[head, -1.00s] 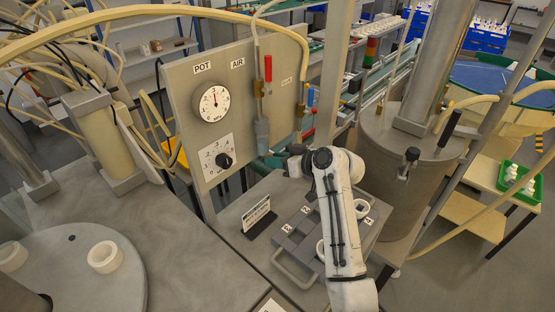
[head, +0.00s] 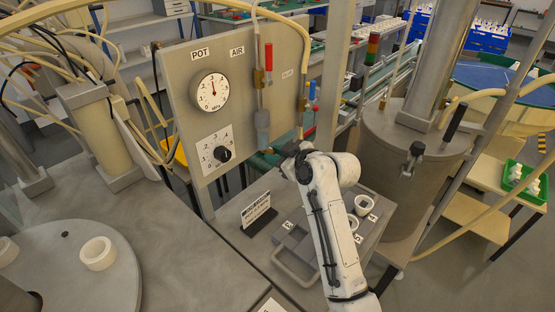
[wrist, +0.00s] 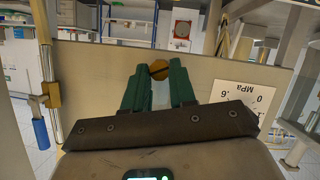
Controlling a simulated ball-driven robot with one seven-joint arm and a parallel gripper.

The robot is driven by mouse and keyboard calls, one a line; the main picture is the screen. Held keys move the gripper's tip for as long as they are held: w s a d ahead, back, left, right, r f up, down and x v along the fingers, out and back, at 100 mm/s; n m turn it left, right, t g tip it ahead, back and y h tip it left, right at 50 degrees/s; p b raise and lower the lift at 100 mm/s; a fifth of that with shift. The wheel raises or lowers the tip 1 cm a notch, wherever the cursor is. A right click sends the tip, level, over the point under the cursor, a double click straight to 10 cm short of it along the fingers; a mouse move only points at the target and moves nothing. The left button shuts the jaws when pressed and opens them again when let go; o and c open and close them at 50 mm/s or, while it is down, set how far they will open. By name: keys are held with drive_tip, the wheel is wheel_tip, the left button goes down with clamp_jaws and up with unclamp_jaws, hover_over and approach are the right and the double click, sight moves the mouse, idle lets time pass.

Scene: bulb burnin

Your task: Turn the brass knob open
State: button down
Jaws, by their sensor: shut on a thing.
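The brass knob (wrist: 159,68) shows as a small brass-orange disc between the green fingertips of my gripper (wrist: 159,75) in the wrist view. The gripper is shut on it, against the grey panel (wrist: 215,85), which appears upside down there. In the head view my white arm reaches to the lower part of the panel (head: 180,75). The knob is hidden there, and how far it is turned cannot be told. The POT gauge (head: 211,91) and a lower dial with a black knob (head: 221,154) are on the panel, left of my arm.
A small sign (head: 257,211) and a grey tray frame (head: 293,262) stand on the bench below. A large metal tank (head: 400,165) is to the right.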

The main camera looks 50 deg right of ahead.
drive_tip(key=n+t+h+b, duration=0.1)
drive_tip(key=n+b, duration=0.1)
drive_tip(key=n, duration=0.1)
drive_tip(key=n+h+b, duration=0.2)
drive_tip(key=n, duration=0.1)
drive_tip(key=a+f+n+t+h+b, duration=0.1)
drive_tip(key=n+b, duration=0.1)
drive_tip(key=n, duration=0.1)
drive_tip(key=shift+t+h+b, duration=0.3)
drive_tip(key=shift+b, duration=0.05)
idle(0.4)
drive_tip(key=c, duration=0.9)
unclamp_jaws()
drive_tip(key=shift+d, duration=0.1)
drive_tip(key=v, duration=1)
drive_tip(key=shift+s+a+r+b, duration=0.1)
drive_tip(key=shift+s+a+b, duration=0.1)
drive_tip(key=shift+s+b, duration=0.2)
drive_tip(key=shift+r, duration=0.1)
